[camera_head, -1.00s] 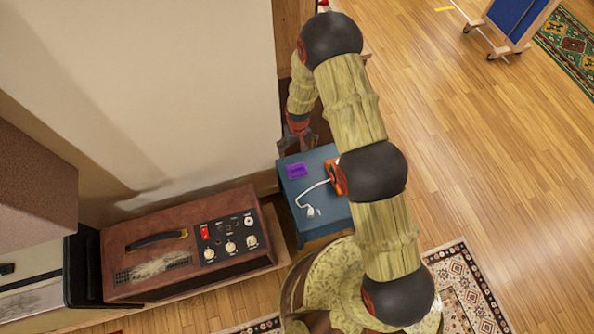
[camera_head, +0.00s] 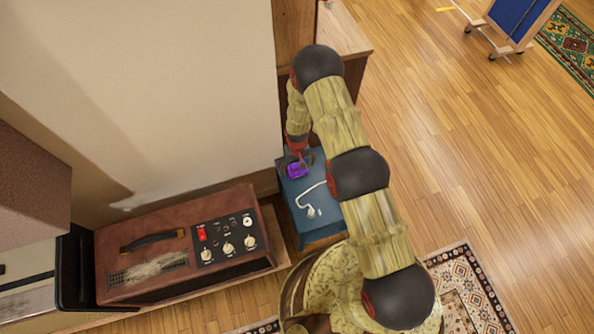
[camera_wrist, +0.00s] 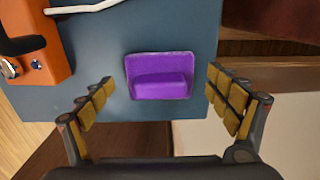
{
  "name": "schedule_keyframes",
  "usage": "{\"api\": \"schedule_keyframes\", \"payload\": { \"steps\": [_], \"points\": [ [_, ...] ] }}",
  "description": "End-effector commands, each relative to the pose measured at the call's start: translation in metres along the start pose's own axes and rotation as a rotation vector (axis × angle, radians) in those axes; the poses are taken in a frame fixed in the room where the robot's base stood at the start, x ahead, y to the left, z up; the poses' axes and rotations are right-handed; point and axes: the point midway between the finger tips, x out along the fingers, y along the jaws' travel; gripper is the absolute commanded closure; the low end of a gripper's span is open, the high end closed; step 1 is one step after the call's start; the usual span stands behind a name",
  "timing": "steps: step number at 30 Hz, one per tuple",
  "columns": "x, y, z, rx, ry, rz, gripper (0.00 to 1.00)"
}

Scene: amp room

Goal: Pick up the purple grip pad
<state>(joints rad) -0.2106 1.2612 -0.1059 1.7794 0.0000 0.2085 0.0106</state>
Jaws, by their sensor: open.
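The purple grip pad (camera_head: 297,171) lies on the top of a small blue-grey cabinet (camera_head: 330,220), near its far left edge. In the wrist view the pad (camera_wrist: 160,76) is a rounded purple plate with a raised bar along it. My gripper (camera_wrist: 160,92) is open, with one yellow-padded finger to the left and one to the right of the pad. The pad shows between the fingers and neither finger seems to touch it. In the head view my gripper (camera_head: 297,160) is just over the pad and partly hides it; its height above the pad is hard to tell.
A white cable (camera_head: 311,196) lies on the cabinet top near the pad. An orange device (camera_wrist: 35,45) sits on the same top, left in the wrist view. A brown amplifier (camera_head: 180,245) stands left of the cabinet. A pale wall panel (camera_head: 150,90) rises behind.

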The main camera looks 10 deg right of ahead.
Motion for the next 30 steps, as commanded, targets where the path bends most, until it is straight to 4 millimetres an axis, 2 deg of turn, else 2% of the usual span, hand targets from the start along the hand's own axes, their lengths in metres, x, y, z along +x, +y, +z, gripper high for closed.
{"api": "schedule_keyframes", "payload": {
  "steps": [7, 30],
  "points": [
    [0.0003, 0.0, -0.001, 0.0, 0.002, 0.0, 0.11],
    [0.0004, 0.0, -0.0008, 0.0, 0.002, 0.0, 0.54]
  ]
}}
